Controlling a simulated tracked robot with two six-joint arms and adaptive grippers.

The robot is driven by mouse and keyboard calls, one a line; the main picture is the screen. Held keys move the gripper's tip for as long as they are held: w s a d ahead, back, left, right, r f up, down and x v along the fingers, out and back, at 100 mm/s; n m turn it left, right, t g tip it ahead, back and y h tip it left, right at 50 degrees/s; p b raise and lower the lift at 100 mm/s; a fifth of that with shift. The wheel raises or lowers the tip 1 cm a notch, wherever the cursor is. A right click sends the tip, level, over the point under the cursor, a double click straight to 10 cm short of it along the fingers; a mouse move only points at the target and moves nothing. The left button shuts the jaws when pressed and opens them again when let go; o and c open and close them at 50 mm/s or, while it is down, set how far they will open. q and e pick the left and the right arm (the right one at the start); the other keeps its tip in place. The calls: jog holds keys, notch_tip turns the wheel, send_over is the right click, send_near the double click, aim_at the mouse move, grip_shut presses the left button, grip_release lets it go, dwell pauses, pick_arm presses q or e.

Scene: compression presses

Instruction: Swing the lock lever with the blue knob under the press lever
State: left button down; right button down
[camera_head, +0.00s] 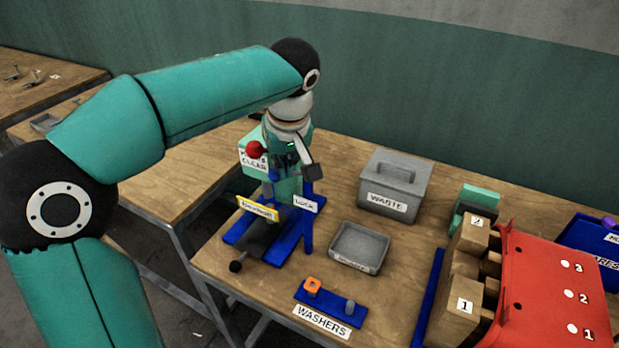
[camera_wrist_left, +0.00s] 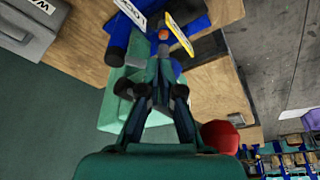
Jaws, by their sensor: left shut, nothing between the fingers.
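The press stands on a blue base (camera_head: 240,233) on the wooden table in the head view, with a yellow label (camera_head: 258,209) and a white LOCK label (camera_head: 305,203). The LOCK label shows at the top of the left wrist view (camera_wrist_left: 131,12), near the yellow label (camera_wrist_left: 180,36). A small blue shape (camera_head: 274,175), perhaps the lock lever's blue knob, shows beside my left gripper (camera_head: 286,172). In the wrist view my left gripper (camera_wrist_left: 158,92) is shut and empty, close to the press's blue parts; contact cannot be told. The arm and gripper partly hide the press.
A red ball (camera_head: 254,149) is left of the gripper. A dark lever with a black knob (camera_head: 236,266) reaches toward the table's front. The grey WASTE bin (camera_head: 395,184), an open grey tray (camera_head: 358,248) and the WASHERS holder (camera_head: 331,308) stand to the right. Bare tabletop lies between them.

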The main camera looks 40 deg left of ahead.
pick_arm(q)
jog(key=shift+w+a+f, duration=0.15)
jog(key=shift+a, duration=0.5)
dwell(0.5)
jog(key=s+d+r, duration=0.3)
jog(key=s+r, duration=0.2)
jog(key=r, duration=0.5)
jog(key=shift+s+d+r, duration=0.25)
jog(key=shift+s, duration=0.1)
